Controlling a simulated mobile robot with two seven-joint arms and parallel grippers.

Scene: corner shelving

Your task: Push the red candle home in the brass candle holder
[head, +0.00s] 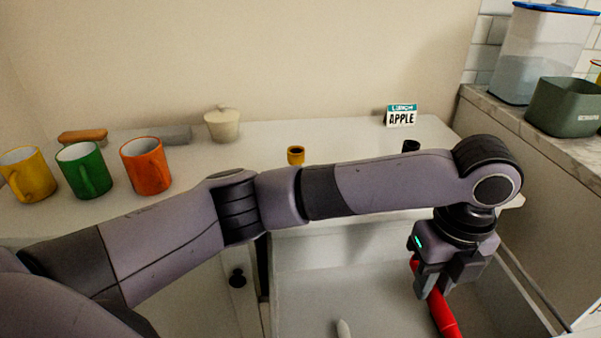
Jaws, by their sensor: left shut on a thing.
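The red candle (444,316) is in my left gripper (432,289), at the lower right of the head view. The gripper points down and is shut on the candle. The candle is tilted; its lower end runs to the bottom right, and a little red shows above the fingers. The brass candle holder (296,154) stands on the white top, behind my left forearm, which hides its lower part. The holder's open top shows dark. The gripper and candle are well to the right and nearer than the holder. My right gripper is not in view.
An open drawer (300,287) lies below the gripper, with a white rod-like item (343,328) inside. A black holder-like item (411,146) stands behind my arm. Orange (146,168), green (82,171) and yellow mugs (27,175) stand left. A lidded jar (222,125) and sign (401,117) stand behind.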

